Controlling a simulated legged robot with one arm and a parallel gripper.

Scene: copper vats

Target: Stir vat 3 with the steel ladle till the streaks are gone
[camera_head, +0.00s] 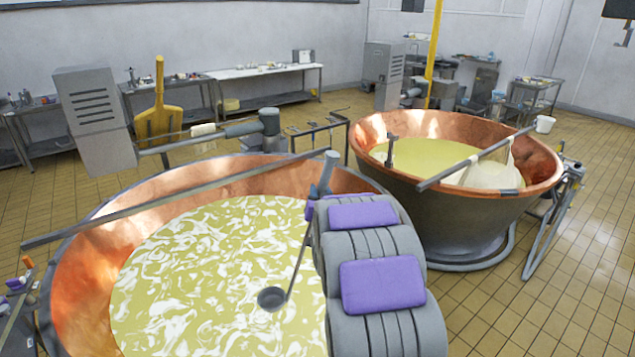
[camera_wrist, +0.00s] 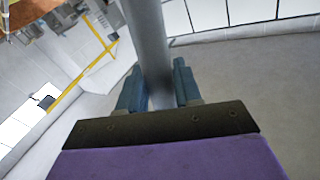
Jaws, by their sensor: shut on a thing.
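The near copper vat (camera_head: 85,290) holds pale yellow liquid (camera_head: 200,275) with many white streaks and swirls across its surface. I see no number on it. My gripper (camera_head: 319,190) is above the right part of this vat, shut on the steel ladle's handle (camera_head: 300,255). The handle slants down and left, and the ladle's dark bowl (camera_head: 272,298) is at the liquid's surface. How deep it sits is hard to tell. In the wrist view my gripper's blue fingers (camera_wrist: 157,84) are on both sides of the thick grey handle (camera_wrist: 148,30).
A flat bar (camera_head: 170,197) crosses the near vat's far side. A second copper vat (camera_head: 460,215) stands right, with smoother yellow liquid, a bar and a white bundle (camera_head: 492,175). A yellow paddle (camera_head: 159,115) stands behind. Tiled floor (camera_head: 570,270) is free at right.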

